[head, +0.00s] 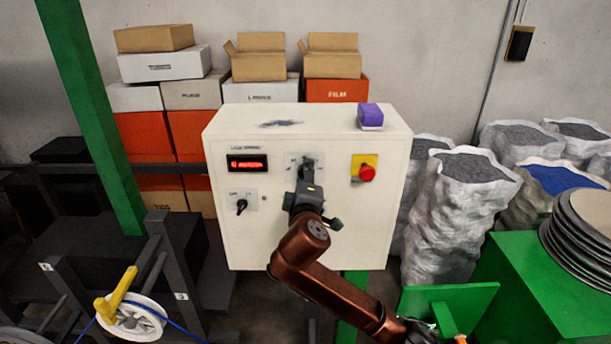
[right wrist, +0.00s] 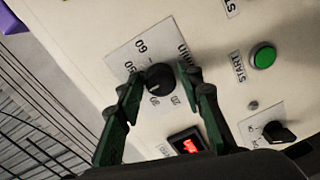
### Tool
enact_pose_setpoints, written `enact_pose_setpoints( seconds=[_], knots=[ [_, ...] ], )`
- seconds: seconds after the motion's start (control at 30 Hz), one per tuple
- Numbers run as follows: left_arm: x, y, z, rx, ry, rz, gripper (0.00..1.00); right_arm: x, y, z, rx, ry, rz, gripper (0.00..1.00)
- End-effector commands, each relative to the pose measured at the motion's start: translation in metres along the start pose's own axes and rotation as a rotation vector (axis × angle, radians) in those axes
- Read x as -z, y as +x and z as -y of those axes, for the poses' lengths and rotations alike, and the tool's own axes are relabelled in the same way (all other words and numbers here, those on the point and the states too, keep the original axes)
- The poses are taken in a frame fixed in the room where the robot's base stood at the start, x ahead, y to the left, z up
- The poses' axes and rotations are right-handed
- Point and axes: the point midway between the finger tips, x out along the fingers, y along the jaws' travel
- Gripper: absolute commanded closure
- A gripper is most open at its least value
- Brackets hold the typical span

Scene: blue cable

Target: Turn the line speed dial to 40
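The line speed dial (right wrist: 160,77) is a black round knob on a pale scale plate with printed numbers, among them 60 and 50, on the white control box (head: 300,240). My right gripper (right wrist: 160,80) straddles the knob, one finger on each side. Narrow gaps seem to show between fingertips and knob; contact is unclear. In the head view my right gripper (head: 306,165) covers most of the scale plate, and the knob is hidden. The pointer's exact reading is not legible. A red display (head: 247,163) is lit beside it. My left gripper is out of view.
On the box are a rotary switch (head: 241,206), a red stop button (head: 367,173) on yellow, and a green start button (right wrist: 263,56). A purple block (head: 370,116) lies on top. Cartons stand behind; sacks (head: 460,200) stand right.

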Motion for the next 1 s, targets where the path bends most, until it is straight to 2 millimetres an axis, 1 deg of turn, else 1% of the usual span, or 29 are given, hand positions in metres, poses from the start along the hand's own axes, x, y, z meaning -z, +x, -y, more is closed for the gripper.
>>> enact_pose_setpoints(
  seconds=[0.03, 0.1, 0.37, 0.47, 0.57, 0.9, 1.0],
  knots=[
    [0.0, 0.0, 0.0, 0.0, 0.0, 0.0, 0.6, 0.0, 0.0, 0.0, 0.0, 0.0, 0.0, 0.61],
    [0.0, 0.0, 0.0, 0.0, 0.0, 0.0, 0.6, 0.0, 0.0, 0.0, 0.0, 0.0, 0.001, 0.56],
    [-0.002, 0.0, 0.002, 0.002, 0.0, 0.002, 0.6, -0.001, 0.0, 0.0, 0.0, 0.001, 0.001, 0.56],
    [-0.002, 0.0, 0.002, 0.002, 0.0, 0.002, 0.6, 0.0, -0.005, 0.0, 0.0, 0.001, 0.0, 0.56],
    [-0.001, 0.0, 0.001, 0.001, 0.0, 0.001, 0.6, 0.001, -0.018, 0.001, 0.001, 0.003, -0.002, 0.56],
    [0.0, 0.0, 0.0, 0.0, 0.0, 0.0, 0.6, 0.001, -0.088, 0.0, 0.0, 0.003, -0.003, 0.56],
    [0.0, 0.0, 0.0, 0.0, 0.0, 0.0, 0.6, 0.001, -0.103, 0.0, 0.001, 0.001, -0.002, 0.56]
  ],
)
